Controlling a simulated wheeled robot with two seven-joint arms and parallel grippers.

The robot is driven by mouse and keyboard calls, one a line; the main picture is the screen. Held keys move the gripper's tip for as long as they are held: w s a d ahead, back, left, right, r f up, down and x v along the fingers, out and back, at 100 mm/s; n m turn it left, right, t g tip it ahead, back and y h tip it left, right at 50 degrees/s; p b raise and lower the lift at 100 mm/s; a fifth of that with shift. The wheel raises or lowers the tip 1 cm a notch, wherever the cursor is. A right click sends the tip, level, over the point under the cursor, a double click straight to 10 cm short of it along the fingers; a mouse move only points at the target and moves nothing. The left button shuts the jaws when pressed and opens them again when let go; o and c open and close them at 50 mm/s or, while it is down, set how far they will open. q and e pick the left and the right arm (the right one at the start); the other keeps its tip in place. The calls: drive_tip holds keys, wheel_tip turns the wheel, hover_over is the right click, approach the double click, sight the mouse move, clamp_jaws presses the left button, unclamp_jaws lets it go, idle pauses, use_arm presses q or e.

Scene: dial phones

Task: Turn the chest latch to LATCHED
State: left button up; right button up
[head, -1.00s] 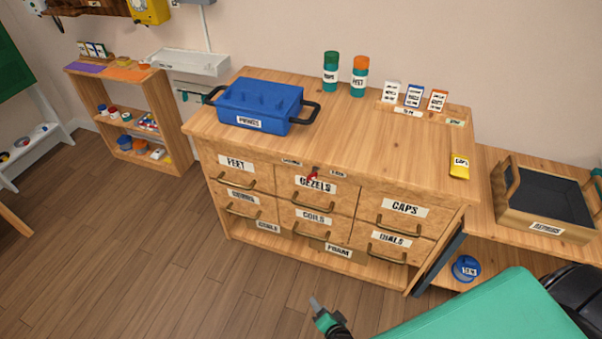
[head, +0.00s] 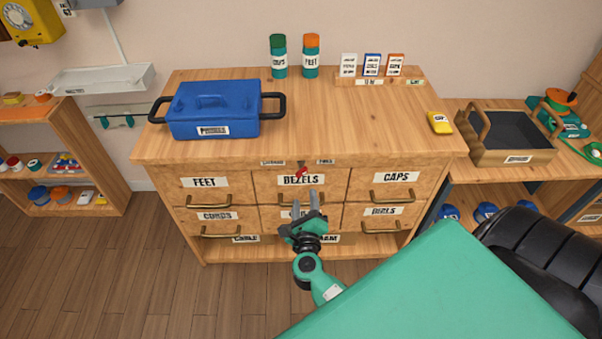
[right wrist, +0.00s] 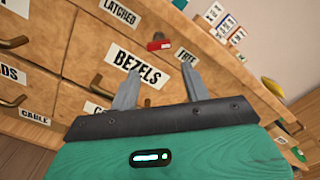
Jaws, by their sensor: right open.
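The wooden chest (head: 218,169) of labelled drawers stands ahead, with the BEZELS drawer label (head: 300,180) at its top middle. The small red latch (head: 301,173) sits on the front rail above that label. In the right wrist view the red latch (right wrist: 159,45) lies between a LATCHED label (right wrist: 120,12) on the left and a FREE label (right wrist: 187,57) on the right. My right gripper (head: 311,201) is open and empty, just below and in front of the latch, apart from it. Its two fingers (right wrist: 161,88) point toward the chest front. My left gripper is not in view.
A blue lidded box (head: 213,108) with black handles, two bottles (head: 295,57), small cards and a yellow packet (head: 440,123) stand on the chest top. A wooden tray (head: 508,157) sits on the right side bench. Shelves stand at the left.

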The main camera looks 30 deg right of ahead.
sight(303, 174)
drive_tip(key=x, duration=1)
drive_tip(key=shift+w+p, duration=0.25)
drive_tip(key=shift+p, duration=0.15)
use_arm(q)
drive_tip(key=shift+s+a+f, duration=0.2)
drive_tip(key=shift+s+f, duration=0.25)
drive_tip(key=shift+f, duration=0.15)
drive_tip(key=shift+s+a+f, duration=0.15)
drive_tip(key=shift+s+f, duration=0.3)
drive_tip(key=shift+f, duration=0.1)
use_arm(e)
drive_tip(key=c, duration=0.7)
